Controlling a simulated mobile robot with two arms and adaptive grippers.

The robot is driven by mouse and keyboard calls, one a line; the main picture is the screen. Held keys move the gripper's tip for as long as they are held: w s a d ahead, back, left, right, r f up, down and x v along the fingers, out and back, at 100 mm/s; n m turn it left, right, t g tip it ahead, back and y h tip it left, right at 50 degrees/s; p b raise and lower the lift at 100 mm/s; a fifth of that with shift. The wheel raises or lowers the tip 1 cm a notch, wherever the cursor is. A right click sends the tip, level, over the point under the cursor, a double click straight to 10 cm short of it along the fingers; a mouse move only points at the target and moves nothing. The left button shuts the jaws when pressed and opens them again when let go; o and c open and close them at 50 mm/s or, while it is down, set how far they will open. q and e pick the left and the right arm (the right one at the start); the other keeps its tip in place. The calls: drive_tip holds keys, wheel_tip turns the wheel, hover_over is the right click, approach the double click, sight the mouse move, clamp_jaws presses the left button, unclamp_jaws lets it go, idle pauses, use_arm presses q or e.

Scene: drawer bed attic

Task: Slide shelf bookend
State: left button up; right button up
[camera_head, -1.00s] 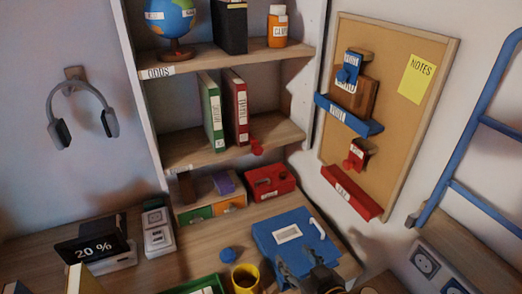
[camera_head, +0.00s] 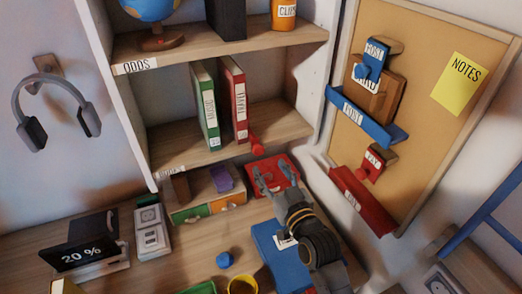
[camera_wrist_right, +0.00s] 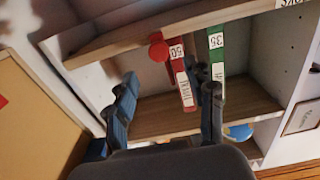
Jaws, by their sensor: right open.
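The bookend (camera_head: 256,145) shows as a small red knob at the right side of the red TRAVEL book (camera_head: 236,105) on the middle shelf (camera_head: 195,152). The green book (camera_head: 206,110) stands to its left. In the right wrist view the shelf appears turned over, with the red knob (camera_wrist_right: 156,47) beside the red book (camera_wrist_right: 181,75) and the green book (camera_wrist_right: 216,65). My right gripper (camera_head: 270,176) is open and empty, below and in front of the shelf, apart from the bookend. Its two fingers also show in the right wrist view (camera_wrist_right: 168,85). The bookend's plate is largely hidden. My left gripper is out of view.
A red box (camera_head: 285,168) sits behind my right gripper, and a blue box (camera_head: 268,250) lies below my arm. A small drawer unit (camera_head: 205,207) stands under the shelf. A corkboard (camera_head: 420,120) with red and blue fixtures hangs at right. The shelf left of the books is clear.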

sight(260, 152)
drive_tip(key=x, duration=0.6)
drive_tip(key=shift+w+p, duration=0.1)
drive_tip(key=shift+p, duration=0.3)
drive_tip(key=shift+w+a, duration=0.1)
drive_tip(key=shift+w, duration=0.15)
drive_tip(key=shift+w+f, duration=0.1)
drive_tip(key=shift+w, duration=0.15)
drive_tip(key=c, duration=0.6)
clamp_jaws()
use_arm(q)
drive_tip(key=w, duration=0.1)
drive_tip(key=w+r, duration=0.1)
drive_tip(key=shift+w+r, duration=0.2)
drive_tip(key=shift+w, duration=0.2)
